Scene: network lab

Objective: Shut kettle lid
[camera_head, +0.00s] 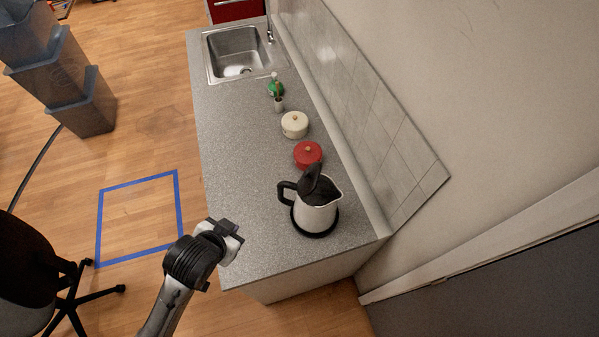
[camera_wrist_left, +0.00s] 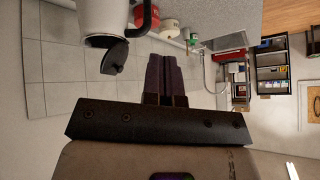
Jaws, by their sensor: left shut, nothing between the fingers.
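The kettle (camera_head: 317,217) has a white body, a black handle on its left side and a dark round base, and it stands upright near the counter's front end. Its black lid (camera_head: 312,181) is open and sticks up above the body. The kettle body (camera_wrist_left: 101,18) and open lid (camera_wrist_left: 113,57) also show upside down in the left wrist view. My left gripper (camera_head: 236,231) is to the left of the kettle, by the counter's left edge, apart from it. Its fingers (camera_wrist_left: 165,75) are together and empty. My right gripper is not in view.
A red pot (camera_head: 308,154), a cream pot (camera_head: 294,125) and a small green item (camera_head: 276,89) line the wall behind the kettle. A sink (camera_head: 236,52) is at the far end. The grey counter (camera_head: 236,150) is clear left of the pots. A tiled wall (camera_head: 375,105) bounds the right.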

